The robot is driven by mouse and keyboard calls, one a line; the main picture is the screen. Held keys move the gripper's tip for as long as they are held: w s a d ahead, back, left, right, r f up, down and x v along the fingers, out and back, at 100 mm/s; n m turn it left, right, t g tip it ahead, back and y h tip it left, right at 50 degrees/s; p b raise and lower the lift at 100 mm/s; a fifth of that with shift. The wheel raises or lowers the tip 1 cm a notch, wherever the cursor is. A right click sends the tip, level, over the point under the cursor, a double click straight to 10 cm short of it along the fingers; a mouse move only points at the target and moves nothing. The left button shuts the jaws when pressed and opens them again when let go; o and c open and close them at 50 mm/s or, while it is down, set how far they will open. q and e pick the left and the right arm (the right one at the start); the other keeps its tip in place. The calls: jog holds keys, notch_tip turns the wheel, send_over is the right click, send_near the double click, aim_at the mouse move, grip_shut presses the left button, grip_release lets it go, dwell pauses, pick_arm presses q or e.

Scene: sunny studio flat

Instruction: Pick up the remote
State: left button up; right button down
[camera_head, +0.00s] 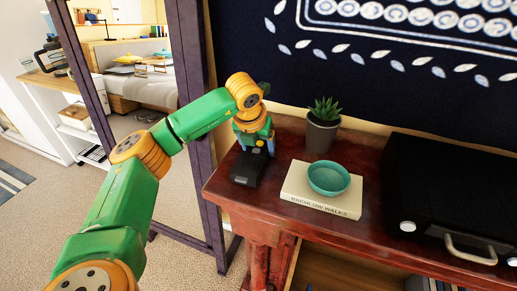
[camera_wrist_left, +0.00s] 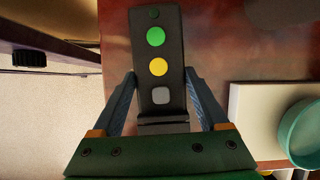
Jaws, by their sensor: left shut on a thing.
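The remote (camera_wrist_left: 156,60) is dark grey with green, yellow and pale grey buttons. In the head view the remote (camera_head: 247,168) is a dark shape over the left end of the red-brown wooden table (camera_head: 226,190). My left gripper (camera_head: 254,146) points down at it from above. In the wrist view the two blue-grey fingers of the left gripper (camera_wrist_left: 165,105) stand on either side of the remote and are shut on it. I cannot tell whether the remote touches the table. My right gripper is in neither view.
A teal bowl (camera_head: 328,177) sits on a cream book (camera_head: 302,195) just right of the remote. A potted plant (camera_head: 322,126) stands behind them. A black box-like appliance (camera_head: 440,185) fills the table's right. A tall dark-framed panel (camera_head: 190,60) stands close on the left.

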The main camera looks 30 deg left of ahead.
aim_at(255, 149)
pick_arm(q)
jog(key=shift+r, duration=0.1)
jog(key=shift+r+b, duration=0.3)
jog(key=shift+b, duration=0.05)
jog(key=v, duration=0.1)
jog(key=b+v, duration=0.1)
jog(key=v, duration=0.1)
jog(key=shift+w+a+r, duration=0.1)
jog(key=shift+a+r, duration=0.15)
jog(key=shift+a, duration=0.05)
jog(key=s+r, duration=0.2)
jog(key=s+a+r+b, duration=0.1)
jog(key=r, duration=0.1)
jog(key=shift+s+r+b, duration=0.3)
jog(key=shift+s+r, duration=0.1)
jog(key=s+a+r+p, duration=0.2)
jog(key=s+r+p, duration=0.1)
jog(key=s, duration=0.6)
jog(key=shift+a+r, duration=0.25)
jog(key=shift+r, duration=0.3)
